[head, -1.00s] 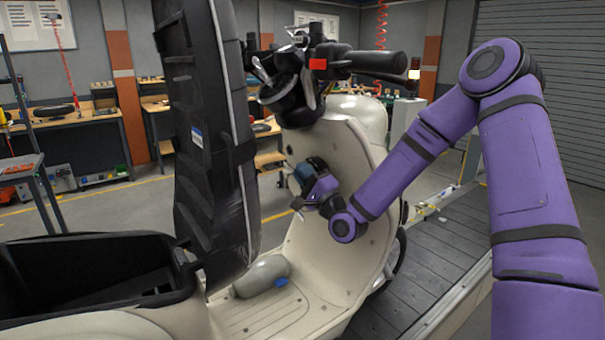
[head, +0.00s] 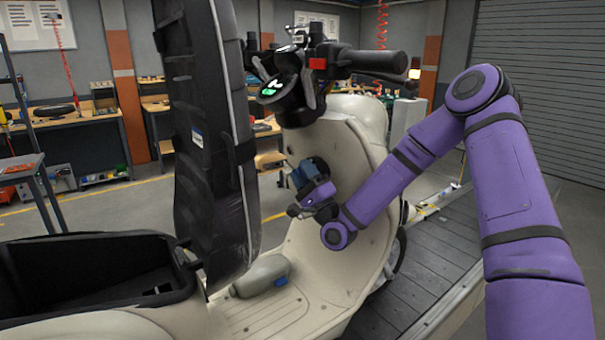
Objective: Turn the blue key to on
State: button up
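The cream scooter (head: 345,165) stands with its front panel facing me. My gripper (head: 298,180) is at the inner side of this panel, below the handlebar. Its fingertips are too small and dark to make out, so I cannot tell whether it is open or shut, or touching anything. I cannot make out the blue key; the gripper and wrist cover part of the panel. The dash display (head: 272,88) between the handlebars is lit green and white.
A grey rounded object (head: 262,272) with a blue end lies on the footboard. Workbenches stand behind.

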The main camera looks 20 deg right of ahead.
jog(key=v, duration=1.1)
jog(key=shift+r, duration=0.1)
jog(key=v, duration=0.6)
dwell(0.4)
jog(key=shift+r, duration=0.1)
dwell(0.4)
